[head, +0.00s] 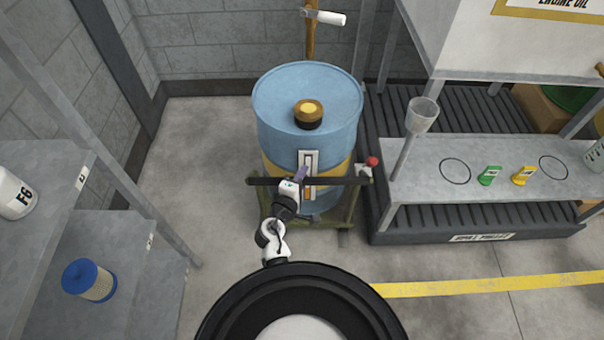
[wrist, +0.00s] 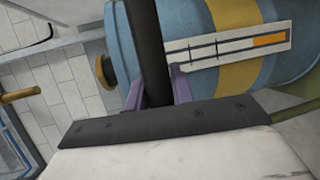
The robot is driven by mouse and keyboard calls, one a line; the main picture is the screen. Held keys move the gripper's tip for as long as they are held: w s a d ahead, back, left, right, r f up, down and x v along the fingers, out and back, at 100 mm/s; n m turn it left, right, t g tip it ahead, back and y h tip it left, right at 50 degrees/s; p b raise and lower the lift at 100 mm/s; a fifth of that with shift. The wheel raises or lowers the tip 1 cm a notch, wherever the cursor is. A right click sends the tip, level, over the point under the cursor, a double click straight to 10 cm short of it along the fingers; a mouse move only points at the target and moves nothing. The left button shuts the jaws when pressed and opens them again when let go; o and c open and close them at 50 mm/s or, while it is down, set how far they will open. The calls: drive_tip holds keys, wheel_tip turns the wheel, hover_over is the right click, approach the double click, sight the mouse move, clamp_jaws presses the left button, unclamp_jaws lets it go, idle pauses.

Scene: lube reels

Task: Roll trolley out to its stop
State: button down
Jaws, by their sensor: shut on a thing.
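The trolley (head: 345,213) is a low green frame carrying a blue drum (head: 277,108) with a yellow band and a dark, yellow-topped cap. A black handle bar (head: 334,181) runs across the front of the drum. My gripper (head: 301,175) is shut on this bar, left of its middle, in front of the drum's gauge strip. In the wrist view, the purple fingers (wrist: 160,90) sit on both sides of the black bar (wrist: 150,45), with the drum (wrist: 195,50) behind. The trolley's lower parts are mostly hidden by the drum and my arm.
A grey bench (head: 480,193) over a ribbed black platform stands close on the right, with a red knob (head: 372,161) near the bar's right end. Shelves with a blue-capped filter (head: 90,280) stand left. Bare floor lies left and front right, where a yellow line (head: 480,284) runs.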

drive_tip(key=shift+s+f, duration=0.15)
drive_tip(key=shift+s, duration=0.05)
drive_tip(key=c, duration=1.6)
unclamp_jaws()
drive_tip(key=o, duration=0.4)
